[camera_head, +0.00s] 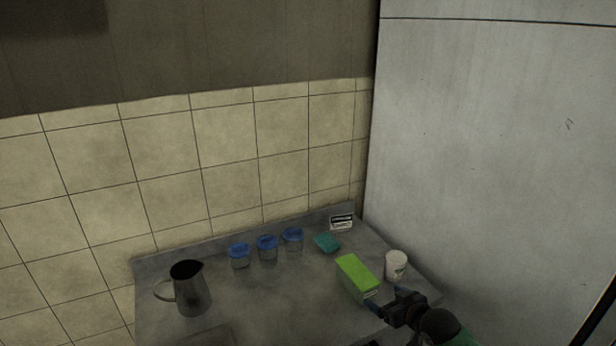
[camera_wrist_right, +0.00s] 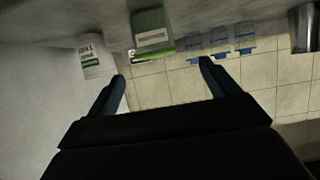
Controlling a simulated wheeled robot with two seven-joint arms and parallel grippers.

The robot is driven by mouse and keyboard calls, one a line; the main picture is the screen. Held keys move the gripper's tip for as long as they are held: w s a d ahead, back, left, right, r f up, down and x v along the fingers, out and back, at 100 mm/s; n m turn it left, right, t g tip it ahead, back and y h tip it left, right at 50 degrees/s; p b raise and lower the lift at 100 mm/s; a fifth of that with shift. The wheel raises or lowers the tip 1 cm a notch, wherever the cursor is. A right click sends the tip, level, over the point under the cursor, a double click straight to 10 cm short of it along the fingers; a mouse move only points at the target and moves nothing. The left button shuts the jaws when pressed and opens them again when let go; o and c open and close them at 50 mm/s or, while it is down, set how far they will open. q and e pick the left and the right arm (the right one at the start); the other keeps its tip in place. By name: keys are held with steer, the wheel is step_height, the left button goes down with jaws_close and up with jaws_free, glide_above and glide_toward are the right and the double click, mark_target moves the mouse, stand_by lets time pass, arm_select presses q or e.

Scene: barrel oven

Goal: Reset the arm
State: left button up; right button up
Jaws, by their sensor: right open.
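My right gripper (camera_head: 384,299) reaches in from the lower right of the head view, over the front right of the grey counter. In the right wrist view its two blue fingers (camera_wrist_right: 161,76) are spread wide with nothing between them. A green box (camera_head: 358,276) stands just beyond the gripper; it also shows in the right wrist view (camera_wrist_right: 151,38). I cannot tell whether the gripper touches the box. A white cup (camera_head: 396,266) stands to the right of the box, and in the right wrist view (camera_wrist_right: 95,58) it is beyond the left finger. My left gripper is not in view.
A metal pitcher (camera_head: 191,291) stands at the counter's left. Several blue-lidded containers (camera_head: 266,249), a teal item (camera_head: 327,243) and a small labelled item (camera_head: 341,223) line the back. A tall grey panel (camera_head: 490,140) borders the right. The counter's middle (camera_head: 285,295) is clear.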

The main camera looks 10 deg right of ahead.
steer(key=s+a+f+g+h, duration=0.1)
steer(key=s+a+f+g, duration=0.2)
steer(key=s, duration=0.5)
steer(key=s+a+f+g+h, duration=0.1)
steer(key=s+a+f, duration=0.35)
steer(key=s, duration=0.45)
steer(key=s+f+m+g+h, duration=0.2)
steer(key=s+g, duration=0.3)
steer(key=s, duration=1.3)
steer(key=s+f+b+x, duration=0.1)
steer(key=s+x, duration=0.2)
steer(key=x, duration=1.1)
steer(key=s+f+b+x, duration=0.1)
steer(key=s+x, duration=0.2)
steer(key=x, duration=1)
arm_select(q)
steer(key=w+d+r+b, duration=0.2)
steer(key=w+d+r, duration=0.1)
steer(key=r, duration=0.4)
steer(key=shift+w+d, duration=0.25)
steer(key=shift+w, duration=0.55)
arm_select(e)
steer(key=s+f, duration=0.3)
steer(key=f, duration=0.9)
steer(key=s+f+g, duration=0.1)
steer(key=s+f, duration=0.3)
steer(key=f, duration=0.8)
steer(key=shift+s+a+f+g, duration=0.25)
steer(key=shift+s+f+g, duration=0.05)
steer(key=shift+s, duration=0.05)
